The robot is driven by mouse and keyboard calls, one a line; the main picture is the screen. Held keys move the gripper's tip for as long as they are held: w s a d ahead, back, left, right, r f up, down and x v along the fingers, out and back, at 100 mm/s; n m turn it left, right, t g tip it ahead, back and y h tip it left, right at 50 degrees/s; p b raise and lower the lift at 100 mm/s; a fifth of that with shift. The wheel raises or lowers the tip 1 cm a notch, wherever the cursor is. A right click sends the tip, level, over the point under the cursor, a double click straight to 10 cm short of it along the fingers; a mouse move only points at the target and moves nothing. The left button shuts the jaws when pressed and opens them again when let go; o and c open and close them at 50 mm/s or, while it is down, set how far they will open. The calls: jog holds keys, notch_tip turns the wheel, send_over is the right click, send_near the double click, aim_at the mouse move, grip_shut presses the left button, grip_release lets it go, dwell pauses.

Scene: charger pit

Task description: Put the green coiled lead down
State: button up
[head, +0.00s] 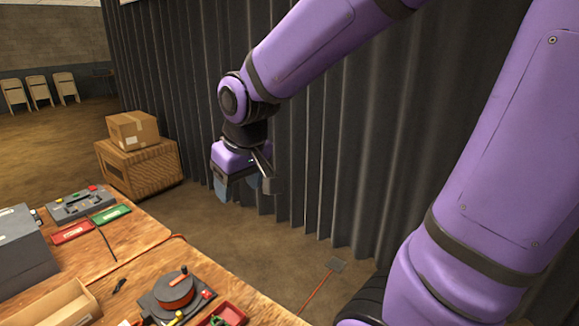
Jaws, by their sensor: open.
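My gripper (246,193) hangs open in the middle of the head view, past the table's right edge, over the bare floor in front of the dark curtain. No lead shows between its fingers. I cannot make out a green coiled lead for certain. A small dark-green item (216,320) shows at the bottom edge, at the red tray (232,312), too cut off to tell what it is. A flat green tray or card (111,215) lies farther back on the table.
The wooden table (140,262) holds a red-and-black reel (174,290), a grey panel box (72,205), a grey case (22,250) and an open wooden box (55,305). A carton (132,129) sits on a wicker crate (140,168).

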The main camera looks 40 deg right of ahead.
jog(key=s+d+r+t, duration=0.1)
jog(key=s+r, duration=0.6)
jog(key=s, duration=0.5)
jog(key=shift+s+d+m+t, duration=0.25)
jog(key=shift+d+m+t, duration=0.05)
jog(key=shift+a, duration=0.1)
